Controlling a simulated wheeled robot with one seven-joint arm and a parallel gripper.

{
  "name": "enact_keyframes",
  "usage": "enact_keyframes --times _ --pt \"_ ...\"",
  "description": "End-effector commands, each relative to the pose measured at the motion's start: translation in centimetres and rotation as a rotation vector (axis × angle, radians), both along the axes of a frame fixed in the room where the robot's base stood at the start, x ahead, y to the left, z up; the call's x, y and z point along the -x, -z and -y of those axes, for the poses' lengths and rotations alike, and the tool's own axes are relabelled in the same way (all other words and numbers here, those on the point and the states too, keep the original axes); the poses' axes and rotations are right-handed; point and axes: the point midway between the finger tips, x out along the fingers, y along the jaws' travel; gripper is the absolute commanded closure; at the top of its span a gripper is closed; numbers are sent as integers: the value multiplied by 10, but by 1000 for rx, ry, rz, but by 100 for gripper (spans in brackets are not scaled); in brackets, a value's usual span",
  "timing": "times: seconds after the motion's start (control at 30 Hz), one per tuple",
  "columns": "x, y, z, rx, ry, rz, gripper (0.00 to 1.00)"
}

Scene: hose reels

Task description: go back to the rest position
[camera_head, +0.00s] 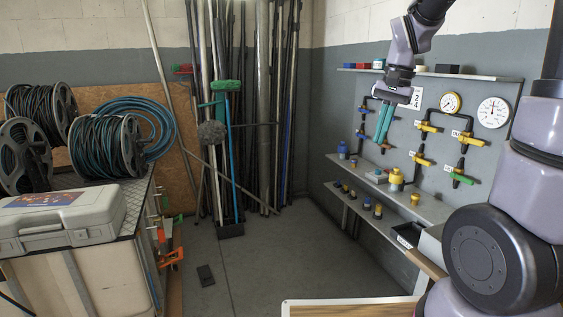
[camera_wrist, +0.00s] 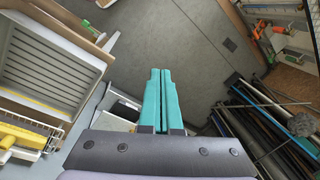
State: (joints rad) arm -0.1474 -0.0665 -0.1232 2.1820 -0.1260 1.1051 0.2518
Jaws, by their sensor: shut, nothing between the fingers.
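My gripper (camera_head: 384,122) has two teal fingers and hangs pointing down in front of the grey valve panel (camera_head: 448,180) on the right in the head view. In the wrist view my gripper (camera_wrist: 160,72) shows its fingers side by side, shut, with nothing between them. They point toward the grey floor. My purple and dark arm comes down from the top of the head view.
Two gauges (camera_head: 493,112) and several yellow-handled valves are on the panel, above a shelf (camera_head: 380,184) with small fittings. Hose reels (camera_head: 105,147) and a grey case (camera_head: 65,216) stand left. Poles (camera_head: 265,105) lean in the corner. The middle floor (camera_head: 275,255) is largely clear.

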Motion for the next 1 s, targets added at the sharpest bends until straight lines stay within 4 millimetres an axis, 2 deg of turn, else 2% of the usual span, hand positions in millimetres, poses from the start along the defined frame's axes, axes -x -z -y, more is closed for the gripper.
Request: enact_keyframes --times 0.03,0.2,0.33,0.5,0.7,1.0 --pt "13 -16 1 -9 -17 57 100" --pt "54 -52 3 -16 -85 233 100" --pt "85 -71 4 -1 -133 364 100" --pt "117 -84 3 32 -181 497 100" --pt "132 -88 3 56 -207 563 100" --pt "128 -85 4 65 -221 547 100"
